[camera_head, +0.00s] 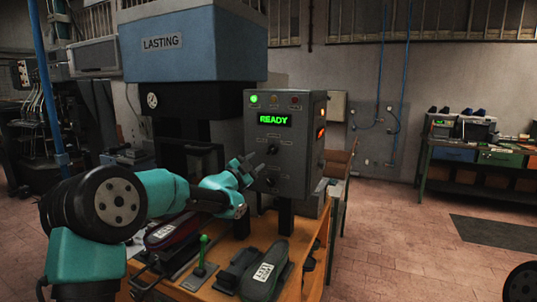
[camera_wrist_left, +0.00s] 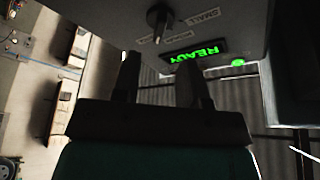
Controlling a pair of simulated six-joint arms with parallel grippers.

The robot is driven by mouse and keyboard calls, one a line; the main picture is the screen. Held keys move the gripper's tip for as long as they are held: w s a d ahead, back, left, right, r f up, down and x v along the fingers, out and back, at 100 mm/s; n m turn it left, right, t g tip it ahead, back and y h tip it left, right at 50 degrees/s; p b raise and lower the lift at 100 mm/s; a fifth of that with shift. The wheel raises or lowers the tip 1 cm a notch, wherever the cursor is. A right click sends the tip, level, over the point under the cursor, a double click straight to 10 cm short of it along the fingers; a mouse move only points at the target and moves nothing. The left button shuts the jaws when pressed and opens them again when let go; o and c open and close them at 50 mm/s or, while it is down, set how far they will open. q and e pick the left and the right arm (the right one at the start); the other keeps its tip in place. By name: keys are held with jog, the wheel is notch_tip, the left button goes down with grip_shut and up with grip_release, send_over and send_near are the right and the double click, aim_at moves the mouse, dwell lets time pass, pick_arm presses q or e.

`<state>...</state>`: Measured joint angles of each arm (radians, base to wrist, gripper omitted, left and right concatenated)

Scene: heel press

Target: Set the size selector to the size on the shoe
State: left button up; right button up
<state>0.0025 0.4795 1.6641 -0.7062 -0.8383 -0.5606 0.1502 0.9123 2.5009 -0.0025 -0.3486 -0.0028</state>
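The control box (camera_head: 305,135) shows a green READY display (camera_head: 273,120). Below it is the upper dark selector knob (camera_head: 273,149), with a lower knob (camera_head: 270,181) near my left gripper. In the left wrist view a dark knob (camera_wrist_left: 158,15) sits beside labels; one reads SMALL (camera_wrist_left: 202,17). My left gripper (camera_head: 251,168) is in front of the box face, open and empty; its parted fingers show in the left wrist view (camera_wrist_left: 158,82), apart from the knob. A dark shoe (camera_head: 258,283) bears a white tag (camera_head: 263,272), too small to read surely. My right gripper is out of view.
The blue LASTING machine (camera_head: 190,50) stands behind. Open floor (camera_head: 400,240) lies right of the bench.

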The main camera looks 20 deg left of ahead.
aim_at(270, 152)
pick_arm(q)
jog(key=x, duration=0.7)
jog(key=shift+w+d, duration=0.1)
jog(key=shift+w, duration=0.15)
grip_shut()
